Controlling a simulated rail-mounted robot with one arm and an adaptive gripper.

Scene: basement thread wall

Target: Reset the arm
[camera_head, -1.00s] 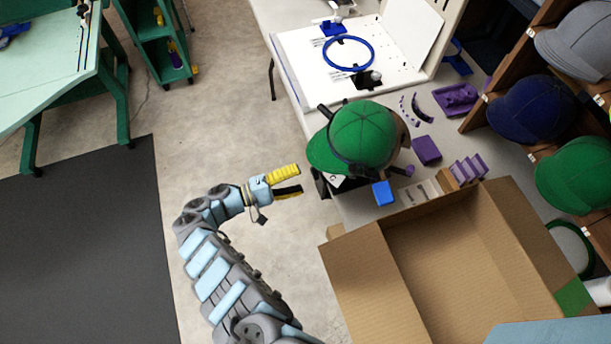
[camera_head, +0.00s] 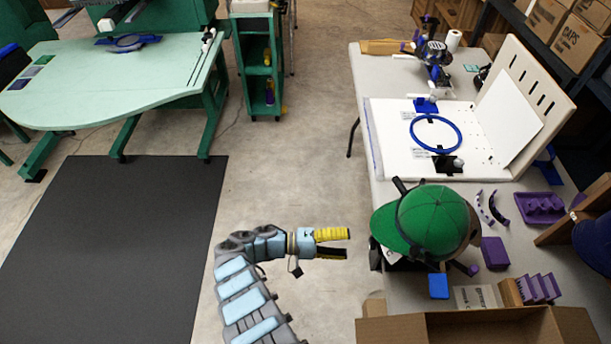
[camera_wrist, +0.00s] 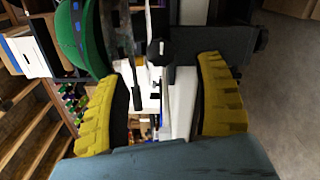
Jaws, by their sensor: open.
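My gripper (camera_head: 348,243) is open, with yellow ridged fingers, and looks empty. In the head view it points right, over the floor just left of the table edge and the green cap. My arm bends behind it from the bottom of the picture. In the wrist view my gripper (camera_wrist: 165,90) shows its two fingers spread wide, with a dark fixture and pale table parts beyond them. The green cap (camera_head: 436,218) sits on a dark stand at the table's left edge. It also shows at the upper left of the wrist view (camera_wrist: 82,35).
The grey table (camera_head: 389,172) carries a white board (camera_head: 385,135) with a blue ring (camera_head: 435,133), purple parts (camera_head: 540,207) and a blue block (camera_head: 438,286). A cardboard box (camera_head: 395,331) is at the bottom right. A green workbench (camera_head: 100,90) stands left. Open floor lies between.

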